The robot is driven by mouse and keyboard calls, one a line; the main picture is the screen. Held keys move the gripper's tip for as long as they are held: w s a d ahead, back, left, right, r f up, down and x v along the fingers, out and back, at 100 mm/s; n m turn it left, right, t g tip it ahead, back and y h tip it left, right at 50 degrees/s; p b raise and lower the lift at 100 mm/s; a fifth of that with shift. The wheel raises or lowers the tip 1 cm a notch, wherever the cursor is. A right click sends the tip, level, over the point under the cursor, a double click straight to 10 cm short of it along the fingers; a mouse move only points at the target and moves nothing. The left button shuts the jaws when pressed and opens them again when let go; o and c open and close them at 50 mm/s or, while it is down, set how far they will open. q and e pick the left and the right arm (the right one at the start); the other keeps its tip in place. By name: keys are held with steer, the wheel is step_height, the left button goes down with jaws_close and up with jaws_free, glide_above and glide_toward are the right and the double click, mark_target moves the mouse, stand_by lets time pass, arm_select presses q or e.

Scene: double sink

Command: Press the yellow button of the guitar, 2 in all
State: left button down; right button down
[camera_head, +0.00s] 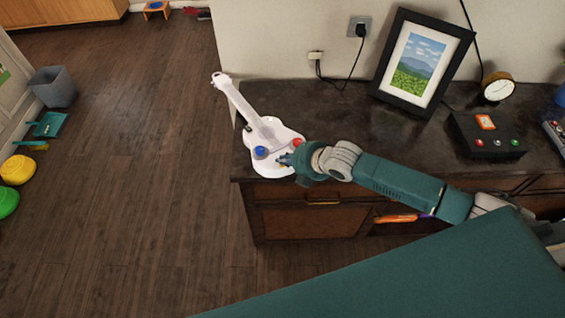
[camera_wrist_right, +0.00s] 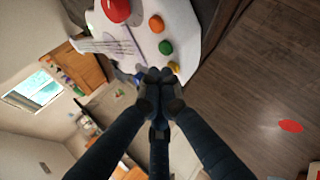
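A white toy guitar (camera_head: 268,133) lies on the dark cabinet top near its left end, neck pointing to the back left. In the head view a blue button (camera_head: 261,152) and a red button (camera_head: 297,142) show on its body. My right gripper (camera_head: 284,159) is over the guitar's lower right part and hides some of it. In the right wrist view the guitar (camera_wrist_right: 140,43) carries a yellow button (camera_wrist_right: 174,67) just beside my gripper's closed fingertips (camera_wrist_right: 160,76). I cannot tell whether they touch. The gripper appears empty. My left gripper is not in view.
A framed picture (camera_head: 421,63), a small round clock (camera_head: 497,87) and a black box with buttons (camera_head: 484,135) stand on the cabinet top (camera_head: 345,118) to the right. The floor left of the cabinet is open, with a grey bin (camera_head: 54,87) at the far left.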

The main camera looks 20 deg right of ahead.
mark_target(284, 166)
steer(key=shift+r+p, duration=0.45)
steer(key=shift+r, duration=0.2)
steer(key=shift+r, duration=0.1)
step_height(284, 166, up, 5)
steer(key=p, duration=0.5)
stand_by(0.5)
